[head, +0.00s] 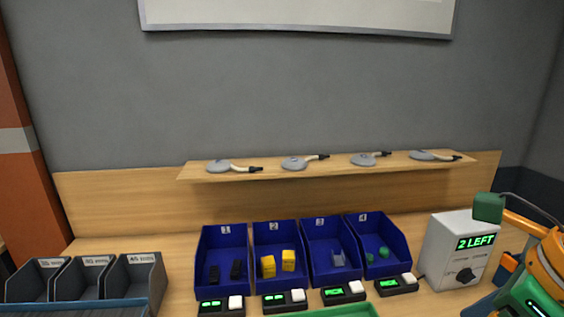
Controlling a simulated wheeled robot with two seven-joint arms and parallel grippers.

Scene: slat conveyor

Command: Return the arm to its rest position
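No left arm or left gripper shows in the head view. An orange, dark and green mechanical shape stands at the right edge. It may be part of my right arm, but I cannot make out gripper fingers on it. A green block (488,207) with a dark cable shows at its upper left, close to the control box.
Blue bins (222,232), numbered 1 to 4, hold small parts. Pick displays (344,293) stand before them. A control box (462,250) reads "2 LEFT". Grey bins (143,282) stand left. A wooden shelf (330,167) carries several grey discs. A green edge (345,311) shows at the bottom.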

